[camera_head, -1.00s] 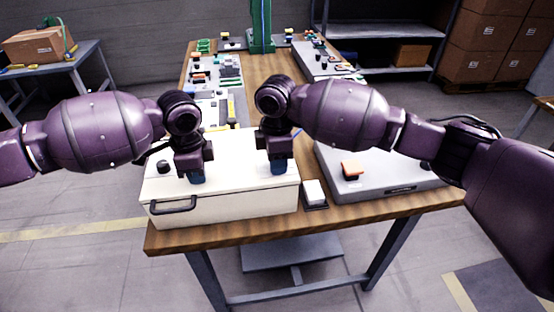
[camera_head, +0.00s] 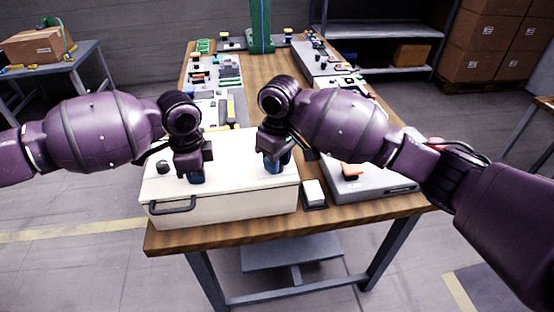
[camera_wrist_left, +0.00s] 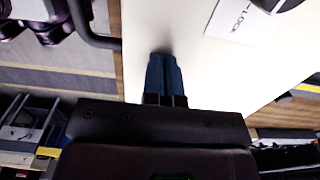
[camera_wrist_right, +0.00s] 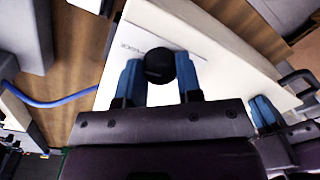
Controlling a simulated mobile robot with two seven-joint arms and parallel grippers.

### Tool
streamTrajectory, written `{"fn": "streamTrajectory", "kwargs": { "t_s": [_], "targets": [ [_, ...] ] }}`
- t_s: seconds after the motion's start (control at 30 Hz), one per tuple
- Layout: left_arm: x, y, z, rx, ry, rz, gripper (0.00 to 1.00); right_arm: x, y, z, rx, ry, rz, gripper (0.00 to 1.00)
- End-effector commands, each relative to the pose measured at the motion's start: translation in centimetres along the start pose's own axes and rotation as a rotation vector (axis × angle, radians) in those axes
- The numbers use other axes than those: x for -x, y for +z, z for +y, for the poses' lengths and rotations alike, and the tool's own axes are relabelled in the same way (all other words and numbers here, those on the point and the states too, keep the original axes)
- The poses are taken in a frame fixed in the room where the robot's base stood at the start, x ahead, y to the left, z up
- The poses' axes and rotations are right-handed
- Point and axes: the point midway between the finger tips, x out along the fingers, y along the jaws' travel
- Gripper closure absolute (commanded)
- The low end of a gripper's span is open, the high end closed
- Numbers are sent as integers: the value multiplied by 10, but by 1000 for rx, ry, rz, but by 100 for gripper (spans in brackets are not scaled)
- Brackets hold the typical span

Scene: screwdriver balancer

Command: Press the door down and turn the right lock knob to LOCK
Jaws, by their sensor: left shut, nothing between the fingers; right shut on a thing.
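The white box (camera_head: 220,206) with its door on top stands on the front of the table. The door looks flat and closed. My left gripper (camera_head: 196,182) is shut and empty, its blue fingertips at the door's top; in the left wrist view the fingertips (camera_wrist_left: 165,55) seem to touch it. My right gripper (camera_head: 277,170) is at the door's right side. In the right wrist view its blue fingers (camera_wrist_right: 160,75) stand either side of the round black right lock knob (camera_wrist_right: 159,64). A partly hidden printed label lies beside the knob. The head view hides this knob behind the gripper.
A second black knob (camera_head: 163,166) sits on the door's left, with a LOCK label (camera_wrist_left: 236,18) in the left wrist view. A black handle (camera_head: 173,206) is on the box front. A grey panel (camera_head: 375,188) and a small white-topped block (camera_head: 314,192) stand to the right.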

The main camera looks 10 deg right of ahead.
Motion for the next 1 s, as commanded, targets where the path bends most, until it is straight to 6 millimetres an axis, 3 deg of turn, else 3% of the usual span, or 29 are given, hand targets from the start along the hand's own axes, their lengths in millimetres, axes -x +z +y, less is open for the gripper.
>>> {"fn": "streamTrajectory", "kwargs": {
  "t_s": [0.03,0.83,0.87,1.0],
  "targets": [
    [-8,2,2,0,10,-5,100,-3,1,-1,-21,-4,-6,91],
    [-8,2,2,1,9,-6,100,-3,2,-2,-126,-4,-2,91],
    [-8,2,2,1,9,-6,100,-3,2,-2,-126,-4,-1,63],
    [-8,2,2,1,10,-6,100,-3,1,-1,-126,-3,1,42]
  ]
}}
